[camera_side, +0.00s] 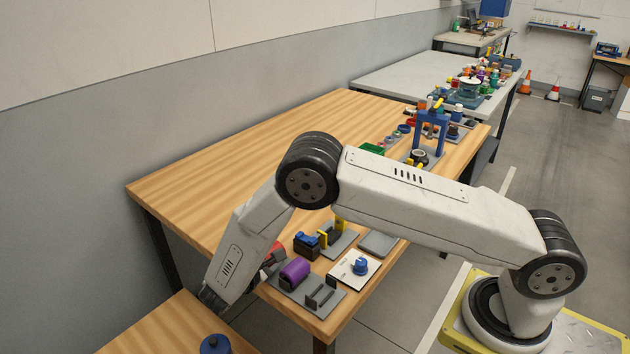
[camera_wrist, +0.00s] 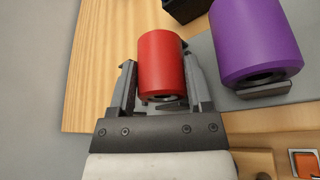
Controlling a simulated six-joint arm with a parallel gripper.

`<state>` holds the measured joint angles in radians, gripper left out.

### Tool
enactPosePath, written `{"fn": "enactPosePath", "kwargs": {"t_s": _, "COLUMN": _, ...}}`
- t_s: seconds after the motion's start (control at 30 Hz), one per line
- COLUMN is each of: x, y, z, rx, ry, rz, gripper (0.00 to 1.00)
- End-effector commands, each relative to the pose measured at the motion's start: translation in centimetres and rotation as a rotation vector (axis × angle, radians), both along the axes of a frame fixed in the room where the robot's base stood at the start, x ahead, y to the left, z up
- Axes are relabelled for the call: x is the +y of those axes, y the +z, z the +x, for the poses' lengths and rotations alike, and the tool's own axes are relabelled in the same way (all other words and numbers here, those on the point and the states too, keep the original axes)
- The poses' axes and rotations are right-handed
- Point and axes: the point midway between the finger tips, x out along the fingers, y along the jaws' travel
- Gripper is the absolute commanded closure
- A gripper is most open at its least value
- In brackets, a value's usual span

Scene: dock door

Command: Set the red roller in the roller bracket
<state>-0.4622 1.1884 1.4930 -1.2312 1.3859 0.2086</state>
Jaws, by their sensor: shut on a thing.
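The red roller (camera_wrist: 161,62) is held between the two fingers of my gripper (camera_wrist: 158,72), which is shut on it. In the side view a part of the red roller (camera_side: 275,249) shows behind my wrist, near the table's left front edge. A grey base plate with dark uprights, seemingly the roller bracket (camera_side: 322,295), lies at the table's front corner. A purple roller (camera_side: 295,271) sits on the same plate; in the wrist view it (camera_wrist: 252,38) is right of the red roller. Whether the red roller touches anything below is hard to tell.
A white panel with a blue knob (camera_side: 361,267) lies right of the bracket. A dark block with a blue part (camera_side: 306,244) and a yellow upright (camera_side: 335,230) stand behind the purple roller. A lower wooden table (camera_side: 170,330) holds a blue object (camera_side: 215,344). The table's left part is clear.

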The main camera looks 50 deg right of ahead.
Motion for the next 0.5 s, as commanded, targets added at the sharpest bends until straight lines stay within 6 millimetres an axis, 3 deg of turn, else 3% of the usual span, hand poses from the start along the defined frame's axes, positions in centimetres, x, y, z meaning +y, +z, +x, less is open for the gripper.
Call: {"fn": "enactPosePath", "kwargs": {"t_s": 0.5, "x": 0.04, "y": -0.71, "z": 0.02, "rx": -0.002, "ry": 0.0, "rz": 0.0, "gripper": 1.0}}
